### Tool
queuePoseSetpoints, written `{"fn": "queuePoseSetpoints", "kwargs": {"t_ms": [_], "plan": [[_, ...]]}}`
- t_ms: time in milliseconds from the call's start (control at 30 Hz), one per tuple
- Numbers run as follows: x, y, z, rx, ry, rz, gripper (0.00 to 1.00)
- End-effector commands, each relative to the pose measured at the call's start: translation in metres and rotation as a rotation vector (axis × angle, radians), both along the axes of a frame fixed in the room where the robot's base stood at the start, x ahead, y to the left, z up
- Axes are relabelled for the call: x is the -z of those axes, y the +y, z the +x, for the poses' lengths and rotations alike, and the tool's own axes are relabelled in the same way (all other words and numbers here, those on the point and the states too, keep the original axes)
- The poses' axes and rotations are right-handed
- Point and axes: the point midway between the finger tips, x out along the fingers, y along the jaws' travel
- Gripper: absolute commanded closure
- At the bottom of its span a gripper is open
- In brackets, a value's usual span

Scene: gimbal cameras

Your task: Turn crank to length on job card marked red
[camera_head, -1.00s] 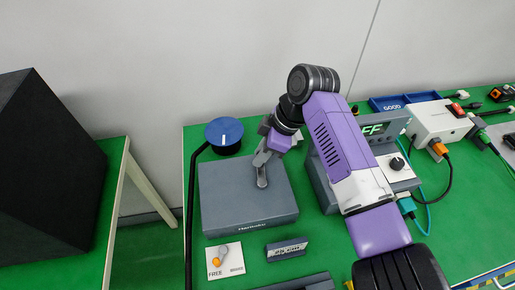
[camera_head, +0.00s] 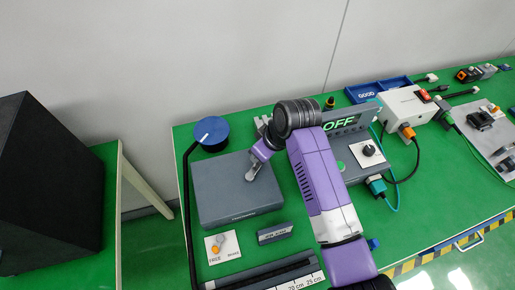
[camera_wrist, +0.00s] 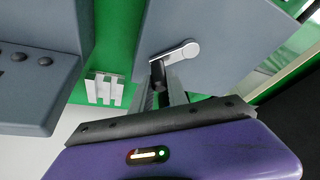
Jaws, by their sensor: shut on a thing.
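The crank is a silver arm (camera_head: 251,174) on top of a grey box (camera_head: 215,200). In the wrist view the silver crank arm (camera_wrist: 180,50) runs to a dark handle (camera_wrist: 157,74). My gripper (camera_head: 260,161) is shut on that handle; its fingers (camera_wrist: 160,92) partly hide it. A small dark block (camera_head: 275,233) with faint white lettering, perhaps a cm length, lies in front of the box. A rail (camera_head: 262,277) with 20 cm and 25 cm marks is at the front edge. I cannot make out a red mark on any card.
A white FREE card (camera_head: 221,247) with an orange knob lies front left. A blue round thing (camera_head: 212,134) stands behind the box. An OFF display (camera_head: 342,124), white box (camera_head: 405,104), cables and blue tray (camera_head: 378,90) are to the right. Green table surface shows between them.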

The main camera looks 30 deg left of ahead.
Motion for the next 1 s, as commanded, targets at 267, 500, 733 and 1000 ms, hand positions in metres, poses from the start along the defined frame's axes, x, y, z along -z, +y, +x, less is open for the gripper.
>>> {"fn": "queuePoseSetpoints", "kwargs": {"t_ms": [267, 500, 733, 1000], "plan": [[-0.0008, -0.001, 0.0005, 0.022, -0.001, 0.001, 1.0], [-0.0008, -0.0009, 0.0006, 0.021, -0.001, 0.001, 1.0], [-0.0005, -0.0009, 0.0004, 0.021, -0.001, 0.001, 0.59], [-0.0028, -0.0019, 0.0003, 0.021, -0.001, 0.001, 0.59]]}}
